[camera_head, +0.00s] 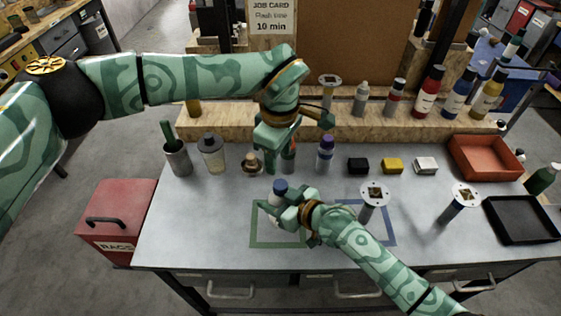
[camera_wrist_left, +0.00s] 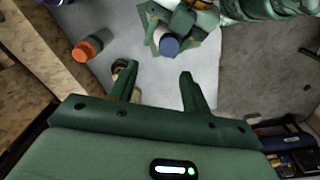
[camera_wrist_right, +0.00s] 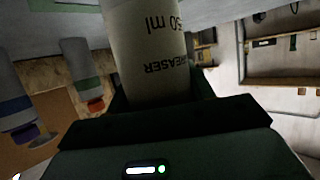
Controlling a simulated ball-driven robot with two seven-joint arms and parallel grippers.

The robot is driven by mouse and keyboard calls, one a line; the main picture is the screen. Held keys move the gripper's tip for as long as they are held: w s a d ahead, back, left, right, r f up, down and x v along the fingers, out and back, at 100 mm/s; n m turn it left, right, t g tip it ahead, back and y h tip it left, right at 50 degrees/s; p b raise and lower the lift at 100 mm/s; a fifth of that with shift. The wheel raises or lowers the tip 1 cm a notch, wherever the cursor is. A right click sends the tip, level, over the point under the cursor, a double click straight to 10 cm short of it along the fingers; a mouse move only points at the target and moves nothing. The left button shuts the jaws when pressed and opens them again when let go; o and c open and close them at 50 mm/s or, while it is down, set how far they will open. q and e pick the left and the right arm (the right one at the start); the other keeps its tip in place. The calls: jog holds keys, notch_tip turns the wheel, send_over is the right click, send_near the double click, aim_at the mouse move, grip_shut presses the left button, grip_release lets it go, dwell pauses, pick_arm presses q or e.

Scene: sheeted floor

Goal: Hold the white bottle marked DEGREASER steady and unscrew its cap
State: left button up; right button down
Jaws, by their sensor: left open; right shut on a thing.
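The white DEGREASER bottle (camera_wrist_right: 148,45) fills the top of the right wrist view, with part of its lettering showing. Its blue cap (camera_head: 280,186) is on top in the head view, and the cap (camera_wrist_left: 169,45) also shows in the left wrist view. My right gripper (camera_head: 284,206) is shut on the bottle body, and the bottle stands roughly upright over the green outline (camera_head: 253,240). I cannot tell whether its base touches the bench. My left gripper (camera_head: 274,160) is open and empty, behind and above the cap, apart from it. Its two fingers (camera_wrist_left: 160,88) show clearly in the left wrist view.
An orange-capped bottle (camera_wrist_left: 86,49) stands close behind my left gripper. A purple-capped bottle (camera_head: 325,152), a small tan bottle (camera_head: 252,165) and a grey-capped bottle (camera_head: 212,155) line the bench back. A red RAGS box (camera_head: 120,215) is at left. The bench left of the outline is clear.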

aim_at(281, 184)
pick_arm(q)
jog(key=m, duration=0.2)
jog(key=shift+s+r+m, duration=0.2)
jog(key=shift+m, duration=0.1)
jog(key=m, duration=0.4)
jog(key=shift+s+d+f+m+g, duration=0.2)
jog(key=shift+s+m+g, duration=0.1)
jog(key=shift+s, duration=0.1)
jog(key=shift+f, duration=0.25)
notch_tip(281, 184, down, 7)
jog(key=shift+f, duration=0.15)
jog(key=c, duration=1)
jog(key=n, duration=0.4)
jog(key=shift+n, duration=0.4)
jog(key=n, duration=0.5)
